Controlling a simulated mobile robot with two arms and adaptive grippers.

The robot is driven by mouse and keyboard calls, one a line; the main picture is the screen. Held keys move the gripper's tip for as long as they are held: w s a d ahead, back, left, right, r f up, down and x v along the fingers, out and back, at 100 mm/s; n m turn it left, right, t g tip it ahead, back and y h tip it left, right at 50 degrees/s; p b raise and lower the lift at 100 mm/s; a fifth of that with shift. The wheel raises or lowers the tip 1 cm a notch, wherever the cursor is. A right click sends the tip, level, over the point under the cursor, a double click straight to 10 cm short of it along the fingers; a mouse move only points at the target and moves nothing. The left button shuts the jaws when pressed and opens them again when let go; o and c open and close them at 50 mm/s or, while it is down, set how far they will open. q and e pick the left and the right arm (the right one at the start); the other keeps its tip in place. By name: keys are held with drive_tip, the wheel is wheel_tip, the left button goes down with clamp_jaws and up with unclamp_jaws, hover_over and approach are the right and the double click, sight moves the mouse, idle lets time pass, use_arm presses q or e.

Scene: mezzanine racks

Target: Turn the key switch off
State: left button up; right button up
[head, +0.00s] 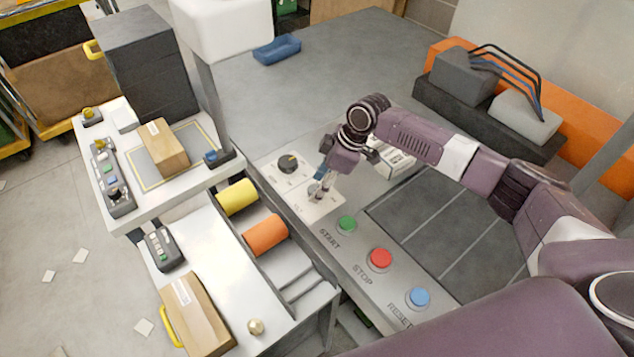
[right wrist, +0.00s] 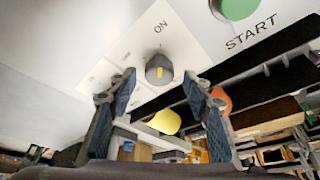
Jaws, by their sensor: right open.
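In the right wrist view, a round dark grey switch (right wrist: 159,69) with a yellow bar stands on a white plate (right wrist: 187,48), with ON printed above it. My right gripper (right wrist: 166,92) is open; its two fingers are on either side of the switch, slightly below it in the picture, and nothing is between them. In the head view, the right gripper (head: 319,191) points down at the white label plate (head: 306,209) on the grey console and hides most of the switch there. Contact cannot be told. My left gripper is not in view.
The green START (head: 347,224), red STOP (head: 379,259) and blue RESET (head: 419,297) buttons line the console. Yellow (head: 237,197) and orange (head: 266,235) rollers lie to the left.

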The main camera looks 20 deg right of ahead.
drive_tip(key=shift+w+a+f, duration=0.15)
drive_tip(key=shift+a+f, duration=0.05)
drive_tip(key=shift+f, duration=0.4)
drive_tip(key=c, duration=1.1)
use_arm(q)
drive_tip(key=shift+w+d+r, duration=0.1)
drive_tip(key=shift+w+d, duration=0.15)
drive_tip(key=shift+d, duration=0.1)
